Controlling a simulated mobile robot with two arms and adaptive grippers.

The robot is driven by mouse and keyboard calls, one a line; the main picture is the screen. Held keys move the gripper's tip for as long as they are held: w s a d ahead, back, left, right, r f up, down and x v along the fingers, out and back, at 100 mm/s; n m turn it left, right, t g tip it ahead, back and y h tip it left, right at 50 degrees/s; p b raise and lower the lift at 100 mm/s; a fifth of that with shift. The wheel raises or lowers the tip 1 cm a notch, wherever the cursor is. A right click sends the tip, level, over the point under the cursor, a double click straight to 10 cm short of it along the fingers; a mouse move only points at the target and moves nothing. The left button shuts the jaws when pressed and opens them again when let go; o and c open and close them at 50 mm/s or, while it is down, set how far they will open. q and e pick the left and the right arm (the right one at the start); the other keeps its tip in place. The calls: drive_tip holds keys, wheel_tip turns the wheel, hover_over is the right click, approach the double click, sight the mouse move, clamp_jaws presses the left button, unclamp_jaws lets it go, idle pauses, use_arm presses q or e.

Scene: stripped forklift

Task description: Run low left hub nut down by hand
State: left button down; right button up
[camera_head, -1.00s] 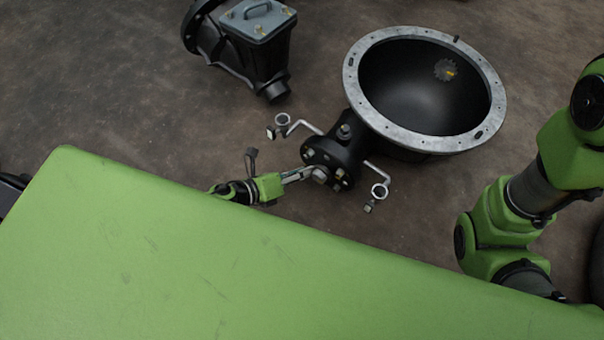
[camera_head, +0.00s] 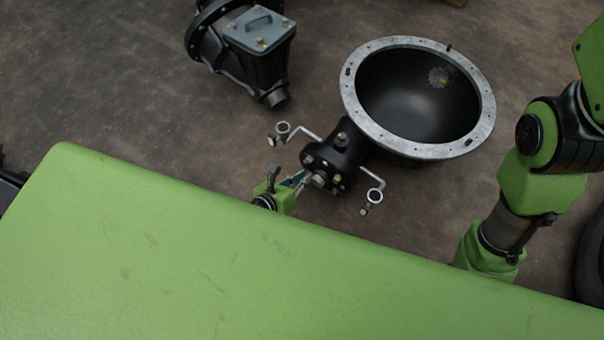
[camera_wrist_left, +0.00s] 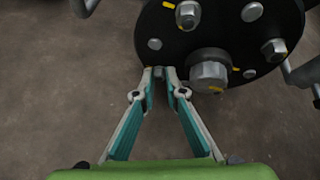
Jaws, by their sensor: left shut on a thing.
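The hub is a round black flange (camera_head: 333,166) at the near end of the black axle housing. In the head view the left gripper (camera_head: 304,181) reaches the flange from the left. My right gripper is out of view.
A wide black bowl with a grey rim (camera_head: 418,142) is joined behind the hub. Bent grey arms with rings (camera_head: 375,196) stick out on both sides. A black unit with a grey cover (camera_head: 258,30) stands back left. My green body covers the foreground. Open floor lies left.

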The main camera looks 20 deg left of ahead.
use_arm(q)
drive_tip(key=c, duration=2.2)
unclamp_jaws()
drive_tip(key=shift+w+a, duration=0.2)
drive_tip(key=shift+a, duration=0.1)
